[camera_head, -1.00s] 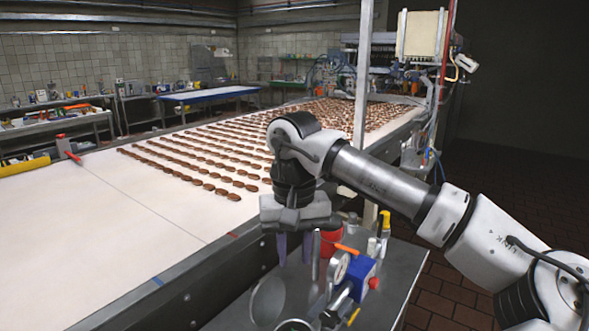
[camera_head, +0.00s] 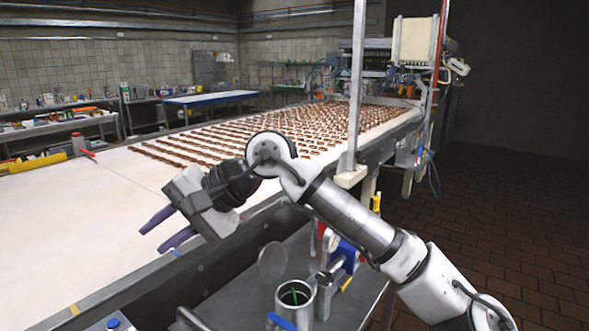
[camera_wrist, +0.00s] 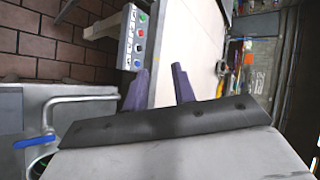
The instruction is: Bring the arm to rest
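My gripper (camera_head: 166,229) is in the head view over the near edge of the white conveyor belt (camera_head: 60,230), tilted with its fingers pointing left. Its two purple fingers are spread apart with nothing between them. In the wrist view the same two fingers (camera_wrist: 158,90) show a clear gap, with belt and floor behind them. My arm reaches up from the lower right and bends at the elbow beside the belt.
A metal cart (camera_head: 240,293) below the belt holds a steel pot (camera_head: 294,303) and a blue device (camera_head: 342,255). A steel post (camera_head: 357,90) stands by the belt. Several rows of brown cookies (camera_head: 300,125) lie farther along. A button panel (camera_wrist: 133,40) is near the fingers.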

